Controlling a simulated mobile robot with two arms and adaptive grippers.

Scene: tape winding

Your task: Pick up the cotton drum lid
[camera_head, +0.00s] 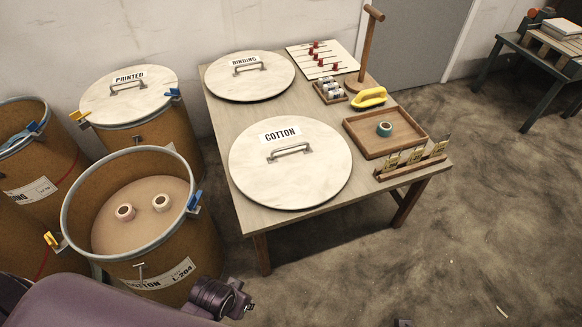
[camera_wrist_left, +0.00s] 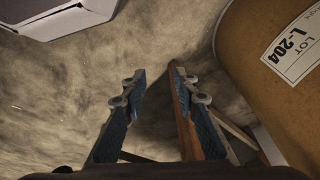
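The cotton drum lid (camera_head: 315,179) is a round pale disc with a metal bar handle (camera_head: 289,151) and a COTTON label. It lies flat on the near part of the table. The open cotton drum (camera_head: 171,270) stands left of the table with two tape rolls inside; its side with the L-204 label also shows in the left wrist view (camera_wrist_left: 272,100). My left gripper (camera_head: 240,302) is low, in front of the drum and apart from the lid. In the left wrist view its fingers (camera_wrist_left: 163,85) are spread with nothing between them. My right gripper is not recognisable in view.
The table (camera_head: 222,128) also bears the binding lid (camera_head: 250,85), a wooden tray (camera_head: 372,148) with a teal roll, a card rack (camera_head: 412,165) and a wooden post (camera_head: 366,55). The printed drum (camera_head: 160,134), lidded, stands behind the cotton drum.

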